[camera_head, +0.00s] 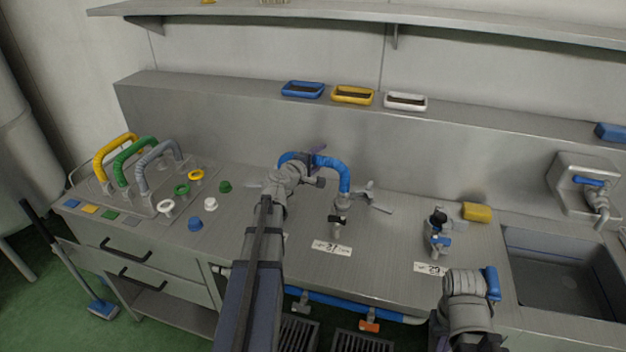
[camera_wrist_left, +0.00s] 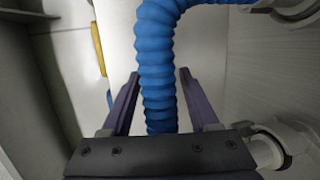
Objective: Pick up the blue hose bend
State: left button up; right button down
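The blue hose bend (camera_head: 331,164) arches over the steel bench, its right end coming down onto a valve fitting (camera_head: 338,222) behind a number label. Its left end is hidden behind my left wrist. My left gripper (camera_head: 315,158) is at the top of the arch. In the left wrist view the ribbed blue hose (camera_wrist_left: 156,65) runs between the two dark fingers (camera_wrist_left: 160,85), which stand apart with narrow gaps on both sides of it. My right arm shows at the lower right of the head view, but I see no fingers of its gripper.
Yellow (camera_head: 113,144), green (camera_head: 134,158) and grey (camera_head: 158,156) hose bends stand at the left. Blue (camera_head: 302,89), yellow (camera_head: 353,95) and white (camera_head: 405,102) trays sit on the ledge. Another valve (camera_head: 437,232), a yellow sponge (camera_head: 477,212) and a sink (camera_head: 560,270) are at the right.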

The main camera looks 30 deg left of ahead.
pick_arm(q)
grip_shut()
dwell(1.1)
